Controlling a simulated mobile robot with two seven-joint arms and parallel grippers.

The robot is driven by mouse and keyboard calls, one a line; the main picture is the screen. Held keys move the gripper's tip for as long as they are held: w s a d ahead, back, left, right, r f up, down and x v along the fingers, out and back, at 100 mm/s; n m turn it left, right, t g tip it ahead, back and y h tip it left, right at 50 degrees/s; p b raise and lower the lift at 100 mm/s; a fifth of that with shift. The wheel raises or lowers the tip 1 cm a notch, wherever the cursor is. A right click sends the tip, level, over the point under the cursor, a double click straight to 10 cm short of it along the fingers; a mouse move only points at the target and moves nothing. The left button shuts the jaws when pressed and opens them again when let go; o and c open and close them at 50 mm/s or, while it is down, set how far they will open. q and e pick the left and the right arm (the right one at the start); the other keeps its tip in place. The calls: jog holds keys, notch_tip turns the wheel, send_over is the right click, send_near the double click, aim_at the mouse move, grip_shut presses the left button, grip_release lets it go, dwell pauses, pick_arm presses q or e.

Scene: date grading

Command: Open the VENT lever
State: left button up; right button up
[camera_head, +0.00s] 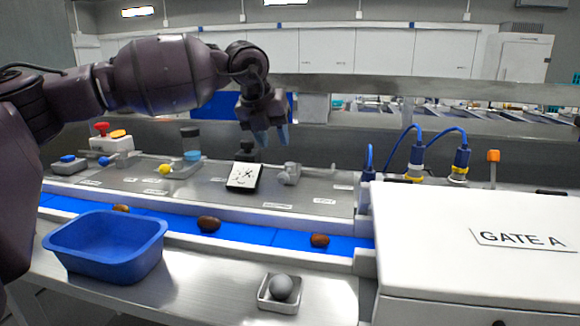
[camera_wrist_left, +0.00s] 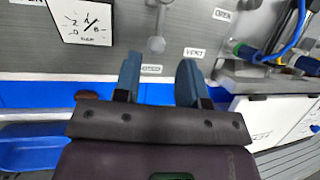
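The VENT lever (camera_head: 289,174) is a small grey valve handle on the steel panel behind the blue belt. In the left wrist view its round grey knob (camera_wrist_left: 157,43) is at the end of a stem, just above the CLOSED label (camera_wrist_left: 151,68). The VENT label (camera_wrist_left: 194,52) is to its right and the OPEN label (camera_wrist_left: 221,14) is at upper right. My left gripper (camera_head: 270,138) is above the panel near the lever, apart from it. In the wrist view its blue fingers (camera_wrist_left: 159,82) are spread with nothing between them. My right gripper is not in view.
A dial card (camera_head: 243,177) stands just left of the lever. Brown dates (camera_head: 209,224) lie on the blue belt (camera_head: 260,235). A blue bin (camera_head: 108,247) and a small tray with a grey ball (camera_head: 281,288) are in front. The white GATE A box (camera_head: 470,235) fills the right.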

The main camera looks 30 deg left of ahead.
aim_at(287, 178)
pick_arm(q)
jog(key=x, duration=0.9)
jog(key=shift+f+p, duration=0.3)
grip_shut()
